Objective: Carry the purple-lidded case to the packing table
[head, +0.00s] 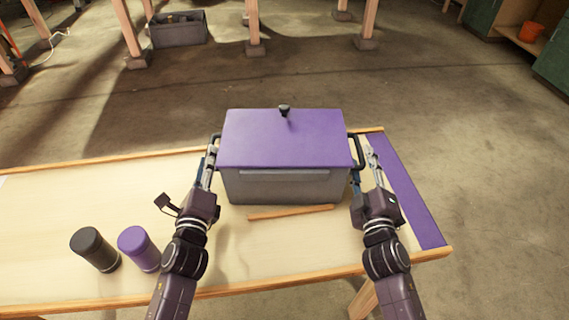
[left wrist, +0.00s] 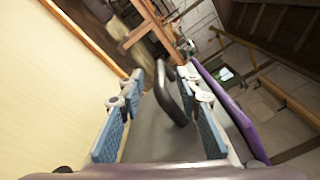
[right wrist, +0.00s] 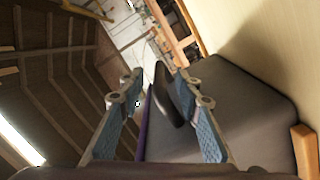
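The grey case with a purple lid (head: 285,138) and a black knob stands on a pale wooden table (head: 60,195). Its black side handles stick out left and right. My left gripper (head: 211,158) is at the left handle; in the left wrist view that handle (left wrist: 170,95) lies between the spread fingers, with gaps visible. My right gripper (head: 367,160) is at the right handle; in the right wrist view that handle (right wrist: 172,95) lies between the spread fingers, nearer the right one. Both grippers are open. I cannot tell which table is the packing table.
A wooden lath (head: 290,212) lies just in front of the case. A black canister (head: 95,250) and a purple canister (head: 138,248) stand front left. A purple strip (head: 405,190) marks the table's right end. A grey crate (head: 180,32) and wooden legs stand beyond; floor at right is clear.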

